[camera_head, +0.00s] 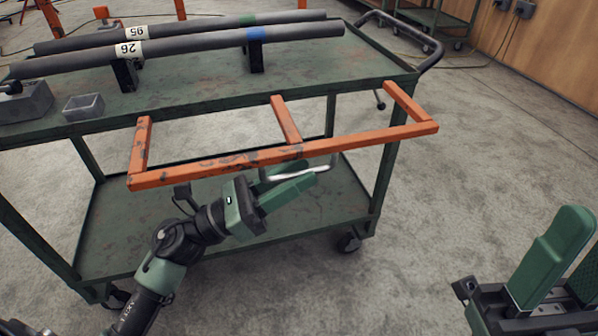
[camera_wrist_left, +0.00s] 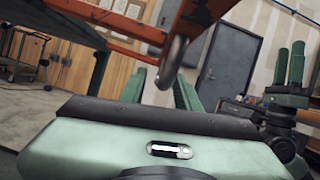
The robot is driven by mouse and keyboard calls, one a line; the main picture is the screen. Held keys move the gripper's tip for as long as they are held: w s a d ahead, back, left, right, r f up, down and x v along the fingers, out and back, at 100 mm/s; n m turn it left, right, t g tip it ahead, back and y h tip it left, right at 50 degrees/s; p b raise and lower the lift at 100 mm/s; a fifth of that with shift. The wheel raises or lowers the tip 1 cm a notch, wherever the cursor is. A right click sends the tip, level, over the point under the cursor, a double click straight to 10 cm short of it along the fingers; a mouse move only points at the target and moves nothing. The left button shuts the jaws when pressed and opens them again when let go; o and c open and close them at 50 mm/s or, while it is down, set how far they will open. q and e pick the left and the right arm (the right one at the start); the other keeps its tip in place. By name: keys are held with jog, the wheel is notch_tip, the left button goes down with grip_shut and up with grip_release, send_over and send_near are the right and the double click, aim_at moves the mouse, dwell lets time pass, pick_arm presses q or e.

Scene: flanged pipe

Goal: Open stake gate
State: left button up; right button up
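The stake gate is an orange, scuffed frame (camera_head: 230,163) standing out from the near side of a green cart. It also shows overhead in the left wrist view (camera_wrist_left: 195,18). A silver handle (camera_head: 318,172) hangs under its long bar; its rounded end (camera_wrist_left: 172,62) shows in the left wrist view. My left gripper (camera_head: 300,178) is just below the bar at the handle. Its green fingers are apart, with the handle seen between them; contact cannot be told. My right gripper (camera_head: 572,250) is at the lower right, fingers apart and empty, away from the gate.
Two grey pipes (camera_head: 190,42) lie on supports on the cart's top shelf (camera_head: 330,68). The lower shelf (camera_head: 120,225) is bare. Concrete floor (camera_head: 500,130) right of the cart is clear.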

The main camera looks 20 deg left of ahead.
pick_arm(q)
jog(key=shift+w+d+r, duration=0.15)
jog(key=shift+w+d, duration=0.05)
grip_shut()
dwell(1.4)
